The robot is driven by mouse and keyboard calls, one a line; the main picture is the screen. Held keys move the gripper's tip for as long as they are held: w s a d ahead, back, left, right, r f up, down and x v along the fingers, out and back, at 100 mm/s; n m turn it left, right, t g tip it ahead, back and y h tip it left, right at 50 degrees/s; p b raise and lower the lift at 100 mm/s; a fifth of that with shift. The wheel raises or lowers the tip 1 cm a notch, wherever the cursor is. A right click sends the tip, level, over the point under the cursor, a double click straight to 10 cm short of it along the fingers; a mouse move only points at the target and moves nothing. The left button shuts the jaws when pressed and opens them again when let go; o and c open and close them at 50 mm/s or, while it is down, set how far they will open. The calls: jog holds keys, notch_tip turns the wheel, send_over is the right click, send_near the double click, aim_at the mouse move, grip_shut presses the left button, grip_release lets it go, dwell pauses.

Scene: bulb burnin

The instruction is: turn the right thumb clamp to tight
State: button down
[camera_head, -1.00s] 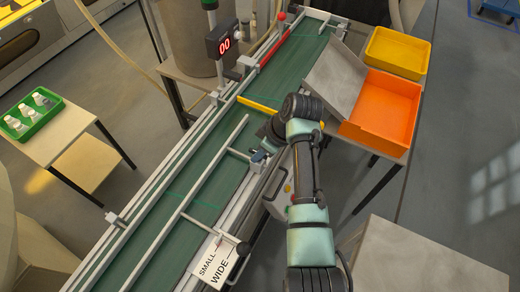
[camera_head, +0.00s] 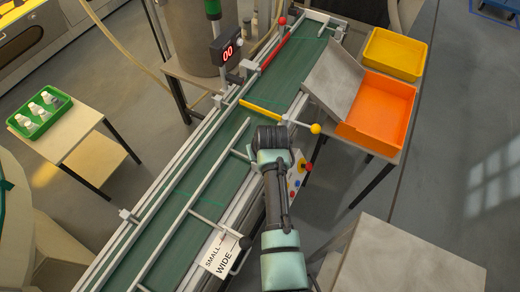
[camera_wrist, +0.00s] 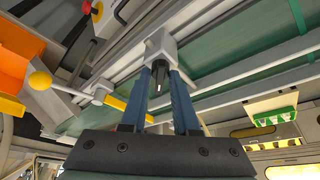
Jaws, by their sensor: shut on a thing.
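The right thumb clamp (camera_wrist: 160,48) shows in the wrist view as a light grey block on the rail, with a small dark thumb piece (camera_wrist: 157,68) on its near side. My gripper (camera_wrist: 161,76) has its two blue fingers on either side of this piece, closed on it. How far the clamp is turned cannot be told. In the head view my dark wrist (camera_head: 271,139) covers the fingers and the clamp.
The green conveyor (camera_head: 205,165) carries a grey guide rail (camera_head: 190,205). A yellow-knobbed lever (camera_head: 315,128) and a button box (camera_head: 297,172) are close right of my wrist. A SMALL/WIDE card (camera_head: 221,254) lies nearer. Orange (camera_head: 378,108) and yellow (camera_head: 395,52) bins stand right.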

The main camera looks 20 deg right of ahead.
jog(key=m, duration=0.2)
jog(key=m+h, duration=0.1)
jog(key=m, duration=0.1)
jog(key=shift+w+a+g+h+p, duration=0.1)
jog(key=shift+a+g+h+p, duration=0.05)
jog(key=shift+g+h+p, duration=0.15)
jog(key=m+g+h+b, duration=0.1)
jog(key=m, duration=0.3)
jog(key=shift+m, duration=0.3)
jog(key=c, duration=0.7)
grip_release()
jog(key=shift+o, duration=0.2)
jog(key=v, duration=1.3)
jog(key=shift+w+a+p, duration=0.2)
jog(key=shift+a+p, duration=0.1)
jog(key=shift+p, duration=0.15)
jog(key=shift+f, duration=0.1)
